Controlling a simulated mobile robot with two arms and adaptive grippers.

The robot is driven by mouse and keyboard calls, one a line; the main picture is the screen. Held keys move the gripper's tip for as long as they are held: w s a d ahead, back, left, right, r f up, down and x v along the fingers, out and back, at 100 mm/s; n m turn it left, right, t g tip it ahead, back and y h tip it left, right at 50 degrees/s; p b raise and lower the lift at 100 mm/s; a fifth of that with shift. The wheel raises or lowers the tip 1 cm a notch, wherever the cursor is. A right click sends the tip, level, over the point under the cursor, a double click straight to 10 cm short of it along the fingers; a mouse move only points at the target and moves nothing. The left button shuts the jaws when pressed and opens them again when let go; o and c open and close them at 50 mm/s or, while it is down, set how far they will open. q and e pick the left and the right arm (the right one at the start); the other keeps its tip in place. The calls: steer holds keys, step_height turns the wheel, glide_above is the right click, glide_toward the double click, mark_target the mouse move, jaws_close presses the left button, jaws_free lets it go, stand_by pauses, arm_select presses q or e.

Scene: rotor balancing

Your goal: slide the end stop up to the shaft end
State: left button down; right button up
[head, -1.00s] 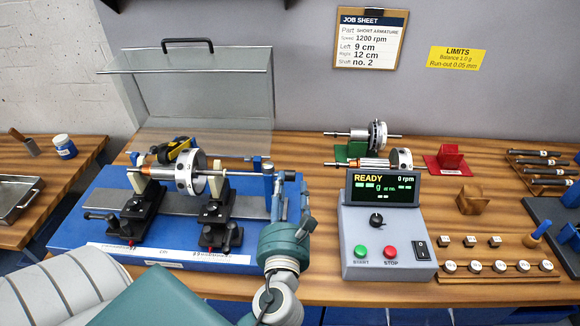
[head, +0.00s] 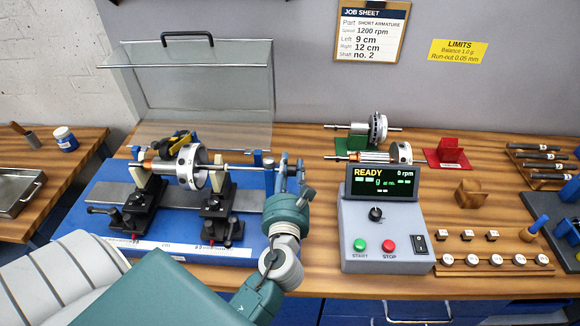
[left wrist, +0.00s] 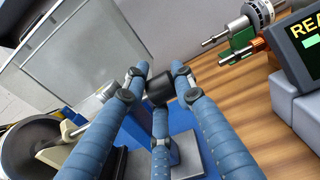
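The balancing machine (head: 80,215) has a blue base. Its rotor (head: 188,167), a silver disc on a shaft, rests across two black supports. The shaft end points right toward a blue upright (head: 269,174), which looks like the end stop; any gap between them is too small to judge. My left gripper (head: 291,172) is just right of this upright. In the left wrist view, the blue fingers of my left gripper (left wrist: 160,88) surround a black round part (left wrist: 158,92) above a blue block. I cannot tell whether they press on it. My right gripper is out of view.
A clear raised cover (head: 205,95) stands behind the machine. A grey control box (head: 350,235) reading READY is close on the right of my left arm. Spare rotors (head: 372,128) stand behind it. Weights and tools lie farther right.

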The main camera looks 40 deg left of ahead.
arm_select(q)
steer(key=shift+r+p, duration=0.35)
steer(key=shift+p, duration=0.15)
steer(key=c, duration=1.5)
jaws_free()
steer(key=shift+s+f, duration=0.1)
steer(key=shift+s+f, duration=0.1)
steer(key=shift+s, duration=0.05)
steer(key=v, duration=1.1)
steer(key=shift+s+d, duration=0.15)
steer(key=shift+s, duration=0.2)
